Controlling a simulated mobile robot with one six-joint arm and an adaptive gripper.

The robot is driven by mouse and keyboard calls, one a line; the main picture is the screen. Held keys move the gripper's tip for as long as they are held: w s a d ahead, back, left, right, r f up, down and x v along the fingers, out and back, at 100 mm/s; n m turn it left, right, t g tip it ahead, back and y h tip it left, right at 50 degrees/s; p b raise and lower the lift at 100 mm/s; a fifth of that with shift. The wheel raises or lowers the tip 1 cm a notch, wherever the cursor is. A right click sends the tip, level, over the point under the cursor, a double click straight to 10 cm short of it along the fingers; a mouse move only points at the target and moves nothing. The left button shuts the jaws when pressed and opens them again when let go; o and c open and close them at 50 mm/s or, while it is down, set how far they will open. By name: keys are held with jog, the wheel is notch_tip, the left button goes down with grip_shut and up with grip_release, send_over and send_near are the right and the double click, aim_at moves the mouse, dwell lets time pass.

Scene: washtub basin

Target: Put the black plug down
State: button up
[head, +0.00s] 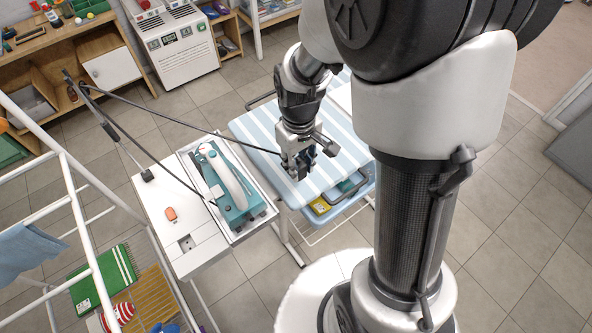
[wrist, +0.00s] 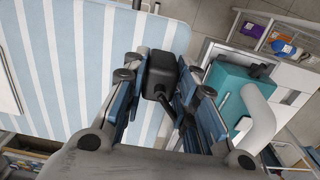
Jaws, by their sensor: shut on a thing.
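The black plug (wrist: 161,72) is between the two blue-padded fingers of my gripper (wrist: 158,92) in the wrist view. My gripper is shut on it. In the head view my gripper (head: 299,170) points down over the near left part of the blue-and-white striped ironing board (head: 340,135). The plug is hard to make out there. A black cord runs from the gripper up left to a thin cord pole (head: 108,122). I cannot tell whether the plug touches the cloth.
A teal and white iron (head: 228,188) lies in a tray left of the board. Beside it is a white surface with a socket (head: 186,242) and an orange object (head: 170,214). A white drying rack (head: 85,215) stands at left. The board's far part is clear.

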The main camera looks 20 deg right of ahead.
notch_tip(320, 180, down, 8)
jog(key=shift+r+b, duration=0.2)
jog(key=shift+b, duration=0.9)
jog(key=shift+r, duration=0.1)
jog(key=o, duration=0.6)
jog(key=shift+f, duration=0.2)
jog(key=o, duration=0.5)
jog(key=shift+c, duration=0.2)
jog(key=shift+r, duration=0.1)
